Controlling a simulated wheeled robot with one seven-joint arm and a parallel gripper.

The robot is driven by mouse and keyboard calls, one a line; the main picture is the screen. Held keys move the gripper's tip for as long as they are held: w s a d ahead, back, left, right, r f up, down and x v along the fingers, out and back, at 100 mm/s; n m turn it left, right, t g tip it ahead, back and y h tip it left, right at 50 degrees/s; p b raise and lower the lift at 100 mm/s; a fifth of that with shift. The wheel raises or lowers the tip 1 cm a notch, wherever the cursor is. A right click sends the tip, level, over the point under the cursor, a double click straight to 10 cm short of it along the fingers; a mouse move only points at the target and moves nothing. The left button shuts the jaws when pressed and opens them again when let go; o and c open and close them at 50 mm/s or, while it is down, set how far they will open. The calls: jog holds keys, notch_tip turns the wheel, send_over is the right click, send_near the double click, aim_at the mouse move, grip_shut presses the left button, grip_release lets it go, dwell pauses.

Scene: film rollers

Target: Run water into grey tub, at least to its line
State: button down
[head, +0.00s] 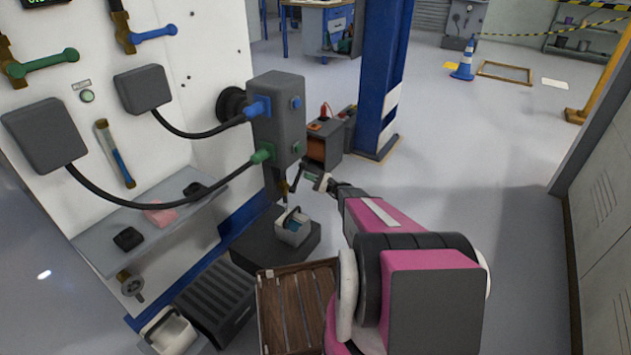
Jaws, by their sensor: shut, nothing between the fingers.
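A small light grey tub (292,232) with a handle stands on a dark block (262,252), below the spout of a grey tap box (278,118). Something blue shows inside it; its fill line is too small to make out. A second pale tub (168,332) sits at the bottom left, its inside looking empty. I cannot tell for sure which one is the task's grey tub. My gripper (316,178) is shut and empty beside the lower part of the tap box, close to its spout and above the tub. Whether it touches the tap is too small to tell.
Blue and green hose ends plug into the tap box from wall units. A dark ribbed bin (215,302) and a wooden crate (297,308) stand in front. A blue post (382,80) rises behind my arm. A grey cabinet (606,215) lines the right; floor between is clear.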

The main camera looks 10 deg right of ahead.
aim_at(298, 177)
jog(key=shift+s+a+r, duration=0.25)
jog(key=shift+a+r, duration=0.2)
jog(key=shift+r, duration=0.1)
jog(key=shift+s+a+r, duration=0.35)
jog(key=shift+a+r, duration=0.1)
jog(key=shift+r, duration=0.25)
jog(key=shift+f, duration=0.1)
